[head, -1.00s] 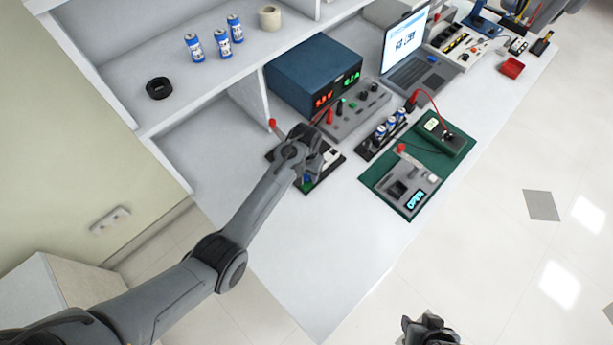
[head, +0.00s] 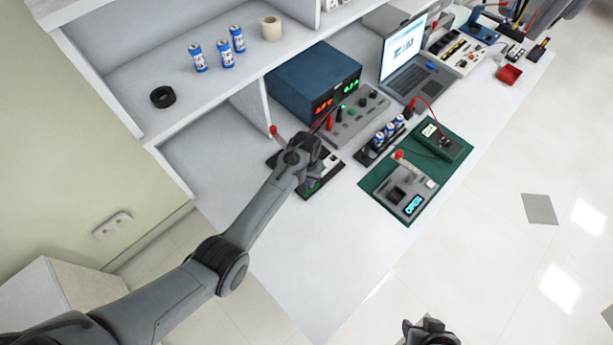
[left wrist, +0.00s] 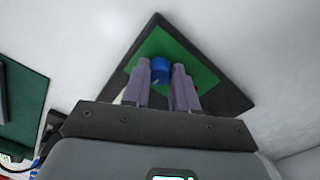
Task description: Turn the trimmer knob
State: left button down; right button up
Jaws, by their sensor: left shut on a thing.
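The blue trimmer knob (left wrist: 160,68) stands on a green board with a dark base (left wrist: 222,96) in the left wrist view. My left gripper (left wrist: 167,72) is shut on the knob, with a finger on each side of it. In the head view, my left gripper (head: 307,174) is down at the dark-based rig (head: 332,184) on the bench, and my arm hides much of that rig and the knob. My right gripper (head: 430,330) shows only in part at the bottom edge of the head view, away from the bench; its jaws are not clear.
A red-topped lever (head: 274,131) stands just behind my left gripper. A blue power supply (head: 312,82), a grey terminal panel (head: 358,115) and a green mat (head: 374,181) with a tester and meter are close by. The front left of the bench (head: 300,260) is clear.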

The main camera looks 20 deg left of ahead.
pick_arm(q)
jog(key=shift+r+n, duration=0.2)
jog(key=shift+n, duration=0.1)
jog(key=shift+f, duration=0.2)
pick_arm(e)
jog(key=shift+r, duration=0.65)
pick_arm(q)
jog(key=c, duration=0.9)
grip_release()
pick_arm(e)
jog(key=shift+a, duration=0.1)
pick_arm(q)
jog(key=shift+r, duration=0.1)
notch_tip(320, 180, up, 11)
jog(key=p, duration=0.2)
jog(key=shift+f+p, duration=0.2)
jog(key=shift+p, duration=0.15)
pick_arm(e)
notch_tip(320, 180, up, 2)
jog(key=shift+r, duration=0.15)
pick_arm(q)
jog(key=shift+s+a, duration=0.1)
